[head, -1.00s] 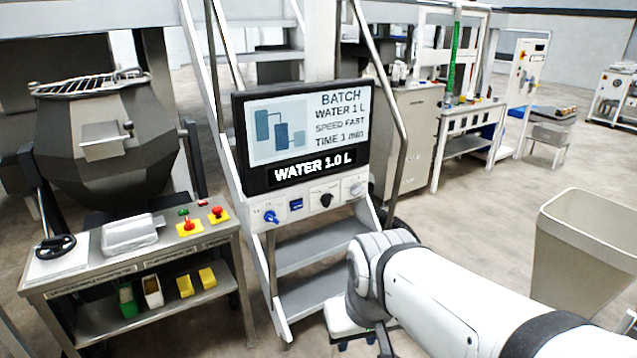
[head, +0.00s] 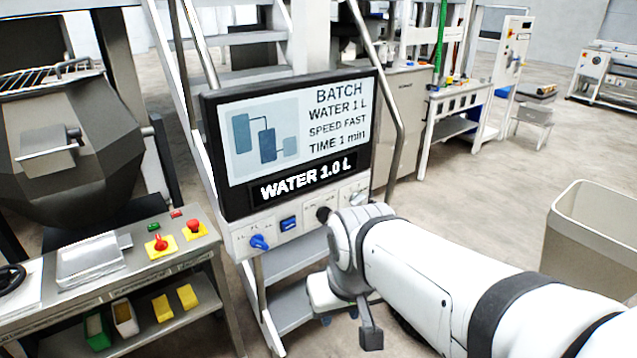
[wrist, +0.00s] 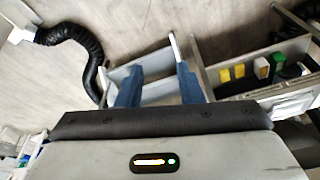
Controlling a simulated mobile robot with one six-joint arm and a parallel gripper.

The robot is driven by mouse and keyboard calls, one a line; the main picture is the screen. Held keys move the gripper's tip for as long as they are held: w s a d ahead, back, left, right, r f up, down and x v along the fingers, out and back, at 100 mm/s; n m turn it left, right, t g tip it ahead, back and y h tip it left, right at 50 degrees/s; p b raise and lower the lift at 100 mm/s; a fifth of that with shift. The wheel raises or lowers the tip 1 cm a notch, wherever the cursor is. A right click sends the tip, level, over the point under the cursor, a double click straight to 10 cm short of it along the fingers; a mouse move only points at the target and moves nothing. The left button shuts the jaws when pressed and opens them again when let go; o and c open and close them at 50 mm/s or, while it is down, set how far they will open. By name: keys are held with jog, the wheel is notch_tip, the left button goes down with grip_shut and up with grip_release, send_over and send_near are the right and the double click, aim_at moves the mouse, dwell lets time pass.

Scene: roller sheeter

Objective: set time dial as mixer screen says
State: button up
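The mixer screen (head: 290,140) reads BATCH, WATER 1 L, SPEED FAST, TIME 1 min. A black strip below it reads WATER 1.0 L. The panel under the screen carries a blue knob (head: 259,242), a blue switch (head: 289,224), a black knob (head: 323,214) and a pale dial (head: 357,198) at the right end. The panel labels are too small to read, so I cannot tell which is the time dial. My gripper (wrist: 158,82) is open and empty, its two blue fingers apart. In the head view it hangs below and apart from the panel, mostly hidden by my wrist.
Steps (head: 290,297) with steep rails stand under and behind the screen. A steel table (head: 130,285) with red and yellow buttons is at left, beside the mixer bowl (head: 70,160). A beige bin (head: 590,235) stands at right. Open floor lies behind my arm.

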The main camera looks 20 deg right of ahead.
jog(key=w+a+f+m+g+y+b, duration=0.1)
jog(key=w+a+f+m+y+b, duration=0.3)
jog(key=m, duration=0.7)
jog(key=m+t+y+b, duration=0.25)
jog(key=m+t, duration=1.25)
jog(key=m, duration=1.9)
send_near(358, 200)
jog(key=x, duration=0.7)
jog(key=shift+w+f, duration=0.25)
jog(key=shift+d, duration=0.1)
jog(key=shift+c, duration=0.4)
grip_shut()
